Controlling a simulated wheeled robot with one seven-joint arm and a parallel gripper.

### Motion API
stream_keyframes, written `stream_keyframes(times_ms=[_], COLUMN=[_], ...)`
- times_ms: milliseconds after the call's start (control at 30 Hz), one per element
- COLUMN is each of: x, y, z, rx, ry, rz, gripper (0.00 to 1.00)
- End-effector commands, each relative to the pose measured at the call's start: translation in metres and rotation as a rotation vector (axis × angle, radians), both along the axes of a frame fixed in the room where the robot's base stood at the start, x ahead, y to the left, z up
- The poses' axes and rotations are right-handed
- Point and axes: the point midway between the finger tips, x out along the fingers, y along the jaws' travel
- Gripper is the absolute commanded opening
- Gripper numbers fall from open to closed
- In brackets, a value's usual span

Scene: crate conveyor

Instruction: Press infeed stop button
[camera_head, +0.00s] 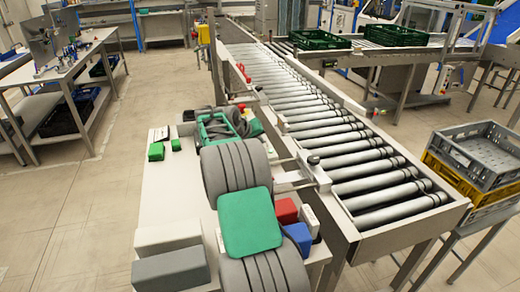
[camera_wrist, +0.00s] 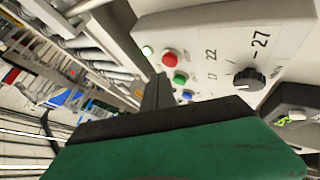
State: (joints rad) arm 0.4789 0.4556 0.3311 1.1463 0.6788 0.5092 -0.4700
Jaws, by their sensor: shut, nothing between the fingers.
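In the wrist view a pale control panel (camera_wrist: 218,45) fills the upper right. I cannot read a label that names the infeed stop. My gripper (camera_wrist: 163,77) is shut and empty, its dark fingertips pointing at the panel close to the red and green buttons. I cannot tell whether they touch. In the head view my arm hides most of the gripper, and I cannot pick out the panel.
The panel also has a black knob (camera_wrist: 249,79) with numbers near it. In the head view a roller conveyor (camera_head: 345,150) runs along the right, with green crates (camera_head: 318,39) behind. Grey and yellow crates (camera_head: 475,150) stand at the right. Floor (camera_head: 75,220) is clear at left.

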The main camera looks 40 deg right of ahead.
Motion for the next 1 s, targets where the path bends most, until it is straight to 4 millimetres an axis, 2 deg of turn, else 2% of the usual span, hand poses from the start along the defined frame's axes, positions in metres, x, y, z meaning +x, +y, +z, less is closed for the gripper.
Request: stream_keyframes(times_ms=[233,1000], x=[0.000,0.000], y=[0.000,0.000], z=[-0.009,-0.014], rx=[0.000,0.000], ry=[0.000,0.000], rz=[0.000,0.000], gripper=[0.00,0.00])
